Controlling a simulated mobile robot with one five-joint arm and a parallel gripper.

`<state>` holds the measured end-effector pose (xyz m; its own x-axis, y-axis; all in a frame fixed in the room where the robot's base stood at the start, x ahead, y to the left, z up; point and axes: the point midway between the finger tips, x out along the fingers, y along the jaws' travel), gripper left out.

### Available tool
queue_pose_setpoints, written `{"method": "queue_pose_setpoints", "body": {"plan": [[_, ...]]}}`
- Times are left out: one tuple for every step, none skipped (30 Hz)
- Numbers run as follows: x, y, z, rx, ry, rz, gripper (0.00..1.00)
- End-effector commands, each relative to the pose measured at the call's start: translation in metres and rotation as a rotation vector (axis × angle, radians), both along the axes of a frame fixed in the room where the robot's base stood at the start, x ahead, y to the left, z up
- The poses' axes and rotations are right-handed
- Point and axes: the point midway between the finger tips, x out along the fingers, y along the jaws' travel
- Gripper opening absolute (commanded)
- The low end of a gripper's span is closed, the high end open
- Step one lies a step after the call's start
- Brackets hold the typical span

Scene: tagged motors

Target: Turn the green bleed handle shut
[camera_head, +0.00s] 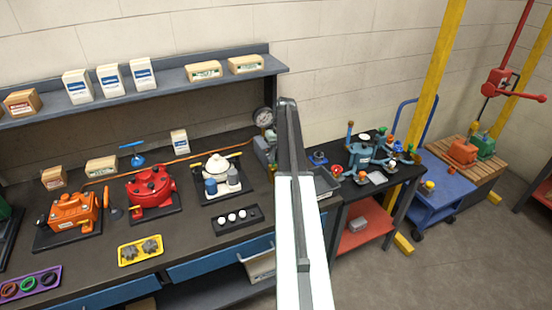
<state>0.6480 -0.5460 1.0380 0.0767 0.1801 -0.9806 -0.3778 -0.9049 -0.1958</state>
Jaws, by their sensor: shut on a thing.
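A teal-blue machine (363,155) with several small coloured handles and knobs stands on the black-topped cart (385,188), right of centre. A small green part (409,149) shows at its right side. It is too small to tell whether this is the bleed handle or how it is turned. My arm rises through the middle of the view, its white link below and its dark link above. My gripper does not show; it may be hidden behind these links.
The long dark workbench (190,240) at left holds an orange motor (75,211), a red motor (150,187) and a white one (216,165). A blue trolley (443,188) and a wooden pallet (466,160) stand at right. The floor (460,270) at lower right is clear.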

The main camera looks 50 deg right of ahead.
Motion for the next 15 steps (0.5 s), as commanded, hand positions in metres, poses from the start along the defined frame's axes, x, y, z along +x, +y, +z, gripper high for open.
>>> {"method": "queue_pose_setpoints", "body": {"plan": [[-0.0022, -0.0015, -0.0005, -0.005, 0.002, -0.011, 0.0], [-0.0023, -0.0014, -0.0005, -0.004, 0.003, -0.02, 0.0], [-0.0026, -0.001, -0.0006, -0.004, 0.002, -0.034, 0.0], [-0.0027, -0.0008, -0.0006, -0.004, 0.003, -0.046, 0.0], [-0.0029, -0.0007, -0.0007, -0.004, 0.003, -0.061, 0.0], [-0.0031, -0.0005, -0.0007, -0.004, 0.003, -0.081, 0.0], [-0.0033, -0.0004, -0.0007, -0.004, 0.003, -0.101, 0.0], [-0.0035, -0.0003, -0.0007, -0.004, 0.002, -0.12, 0.0], [-0.0038, 0.0, -0.0008, -0.004, 0.003, -0.149, 0.0], [-0.004, 0.0002, -0.0008, -0.004, 0.003, -0.173, 0.0], [-0.0044, 0.0005, -0.0009, -0.004, 0.003, -0.197, 0.0], [-0.0046, 0.0007, -0.0008, -0.004, 0.003, -0.233, 0.0], [-0.0048, 0.0008, -0.0009, -0.004, 0.004, -0.26, 0.0], [-0.0049, 0.0008, -0.0009, -0.004, 0.003, -0.287, 0.0], [-0.0052, 0.001, -0.0009, -0.003, 0.003, -0.326, 0.0]]}}
